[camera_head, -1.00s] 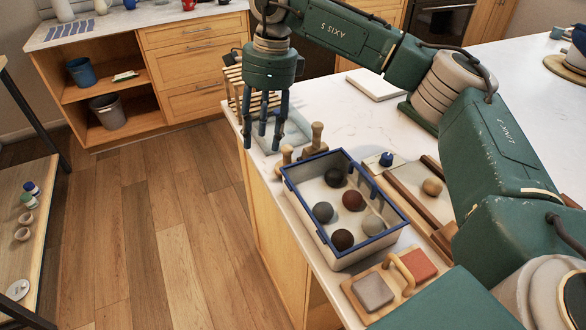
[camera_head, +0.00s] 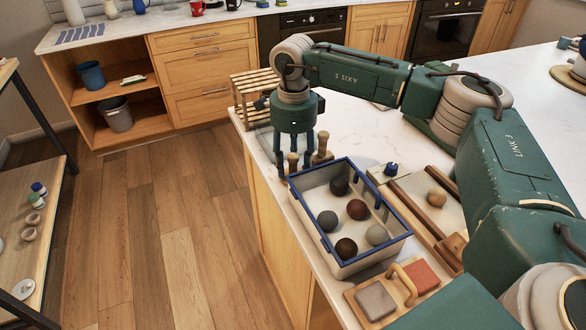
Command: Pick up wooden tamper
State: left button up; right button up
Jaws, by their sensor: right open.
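Two small wooden tools with rounded handles stand close together on the white counter, behind the blue-rimmed tray. One wooden tool (camera_head: 322,147) is at the right, and the other wooden tool (camera_head: 293,163) is at the left, partly behind my fingers. I cannot tell for sure which is the tamper. My right gripper (camera_head: 294,158) points down, open, with its fingers around or just in front of the left tool's handle. I cannot tell whether they touch it. My left gripper is not in view.
A blue-rimmed tray (camera_head: 335,250) with several clay balls stands just in front of the tools. A slatted wooden rack (camera_head: 254,88) is behind my gripper. A wooden board with two square blocks (camera_head: 376,300) lies nearer. The counter's left edge is close to the tools.

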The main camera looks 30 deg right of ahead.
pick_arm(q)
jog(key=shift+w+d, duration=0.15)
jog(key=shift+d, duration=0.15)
pick_arm(e)
jog(key=shift+f, duration=0.25)
grip_shut()
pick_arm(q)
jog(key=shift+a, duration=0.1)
pick_arm(e)
jog(key=shift+r, duration=0.1)
